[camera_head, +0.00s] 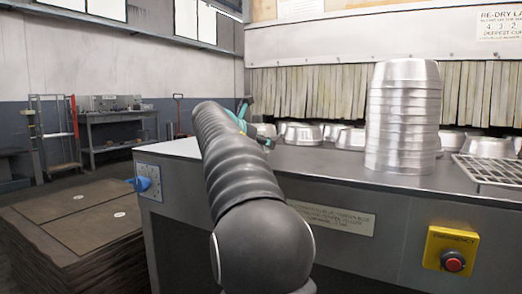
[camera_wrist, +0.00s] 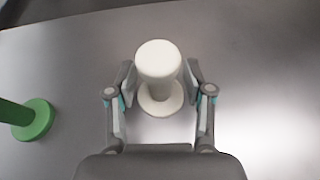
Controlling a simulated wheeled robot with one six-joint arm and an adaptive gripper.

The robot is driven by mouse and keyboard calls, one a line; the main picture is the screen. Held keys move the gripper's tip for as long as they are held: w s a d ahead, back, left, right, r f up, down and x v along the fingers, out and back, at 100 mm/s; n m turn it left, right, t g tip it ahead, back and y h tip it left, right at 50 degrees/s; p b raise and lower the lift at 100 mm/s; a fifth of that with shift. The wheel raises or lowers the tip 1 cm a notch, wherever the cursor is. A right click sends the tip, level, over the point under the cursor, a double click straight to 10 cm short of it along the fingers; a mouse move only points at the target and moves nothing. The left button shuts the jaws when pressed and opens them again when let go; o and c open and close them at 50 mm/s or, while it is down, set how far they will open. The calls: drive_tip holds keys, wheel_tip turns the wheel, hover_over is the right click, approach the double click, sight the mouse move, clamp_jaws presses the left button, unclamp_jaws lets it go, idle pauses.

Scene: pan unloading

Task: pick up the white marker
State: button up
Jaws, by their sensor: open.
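My gripper (camera_wrist: 160,78) is open, with one finger on each side of the marker. A narrow gap seems to show between the marker and each finger. In the head view, my arm hides the marker and most of my gripper; only teal and dark gripper parts (camera_head: 240,118) show past the arm's end.
A green marker (camera_wrist: 36,120) with a round base stands left of my gripper. On the metal counter (camera_head: 330,165), a tall stack of pans (camera_head: 403,115) stands right of my arm, with several pans behind and a wire rack (camera_head: 490,168) at far right. A strip curtain hangs behind.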

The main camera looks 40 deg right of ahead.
clamp_jaws()
drive_tip(key=shift+r, duration=0.15)
